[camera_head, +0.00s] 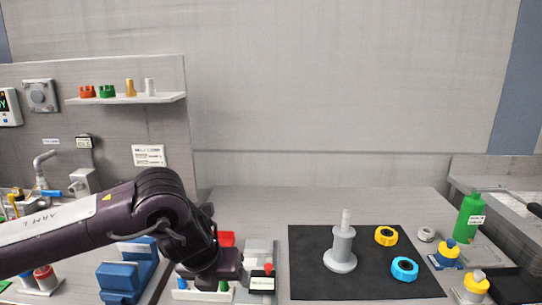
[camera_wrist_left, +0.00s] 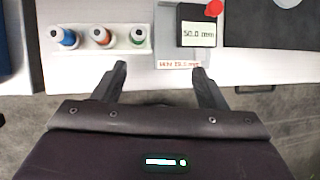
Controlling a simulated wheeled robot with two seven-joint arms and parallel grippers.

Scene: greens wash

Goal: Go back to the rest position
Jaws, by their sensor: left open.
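My left arm comes in from the left in the head view and bends down at the front of the table. Its gripper (camera_wrist_left: 160,85) shows in the left wrist view with two dark fingers spread apart and nothing between them. The fingers point toward the table's front edge, below a white rack (camera_wrist_left: 97,40) with blue, orange and green-topped pieces and a small display reading 50.0 mm (camera_wrist_left: 198,34). In the head view the arm's wrist hides part of this rack. My right gripper is in neither view.
A black mat (camera_head: 310,262) holds a grey post (camera_head: 341,250), a yellow ring (camera_head: 386,236) and a blue ring (camera_head: 404,269). A green bottle (camera_head: 469,219) and yellow-topped bottles stand right. Blue blocks (camera_head: 122,278) sit left of my wrist. A shelf (camera_head: 125,98) is on the back panel.

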